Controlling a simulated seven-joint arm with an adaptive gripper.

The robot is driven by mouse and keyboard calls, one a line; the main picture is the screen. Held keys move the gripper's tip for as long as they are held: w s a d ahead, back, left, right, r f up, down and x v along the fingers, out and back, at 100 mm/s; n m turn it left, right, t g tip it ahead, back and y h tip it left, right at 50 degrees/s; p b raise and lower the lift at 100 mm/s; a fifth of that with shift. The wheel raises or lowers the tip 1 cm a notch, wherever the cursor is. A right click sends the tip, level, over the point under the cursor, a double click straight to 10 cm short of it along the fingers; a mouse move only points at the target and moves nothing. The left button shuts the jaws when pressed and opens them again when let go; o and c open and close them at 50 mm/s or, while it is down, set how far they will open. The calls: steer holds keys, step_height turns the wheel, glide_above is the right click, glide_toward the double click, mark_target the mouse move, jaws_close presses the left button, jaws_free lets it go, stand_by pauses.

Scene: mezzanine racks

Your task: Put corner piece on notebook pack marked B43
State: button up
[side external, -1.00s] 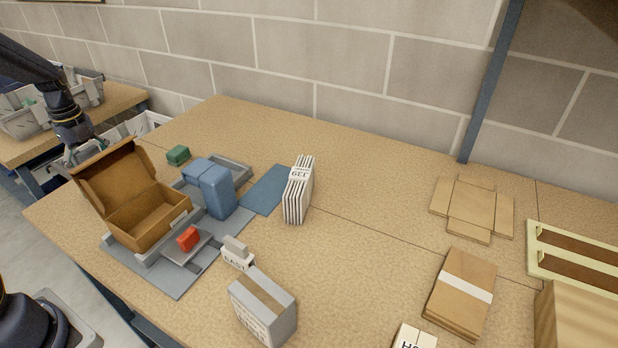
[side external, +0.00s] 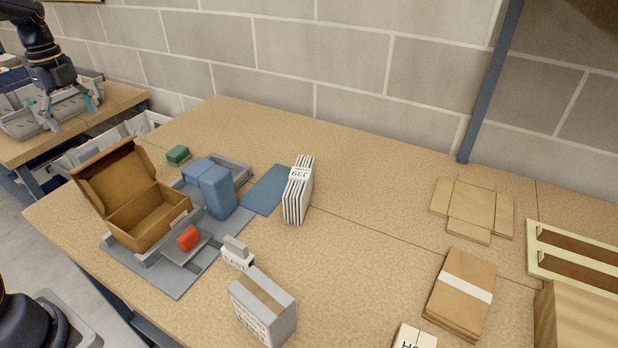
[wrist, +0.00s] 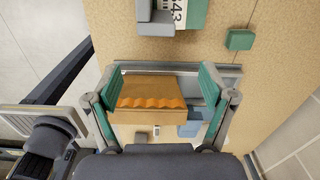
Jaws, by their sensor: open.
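A teal notebook pack with a white label reading "43" (wrist: 196,14) is at the top edge of the wrist view, partly cut off. A grey L-shaped piece, apparently the corner piece (wrist: 154,28), sits against the pack's lower-left corner; I cannot tell how firmly it seats. The open cardboard box's lid hides the pack in the side external view. My gripper (side external: 69,110) is raised, left of and above the box lid. In the wrist view my gripper (wrist: 162,84) has its teal fingers wide apart with nothing held; the box shows below, between them.
The open cardboard box (side external: 151,218) stands in a grey fixture, with blue blocks (side external: 216,190) and a red block (side external: 188,238) nearby. A green block (side external: 178,155) lies behind. White packs (side external: 298,190) stand mid-table.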

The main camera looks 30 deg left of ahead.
steer(key=s+d+r+n+t+y, duration=0.1)
steer(key=s+d+r+n, duration=0.2)
steer(key=d, duration=0.7)
steer(key=d+r+n+t, duration=0.2)
steer(key=d+r+n, duration=0.25)
steer(key=d, duration=0.55)
steer(key=s+d+f+n+t+h, duration=0.1)
steer(key=s+d+f+n+t, duration=0.1)
steer(key=s+d+n, duration=0.7)
steer(key=shift+s+d+f+t, duration=0.25)
steer(key=shift+d+f+t, duration=0.05)
steer(key=shift+d+f, duration=0.5)
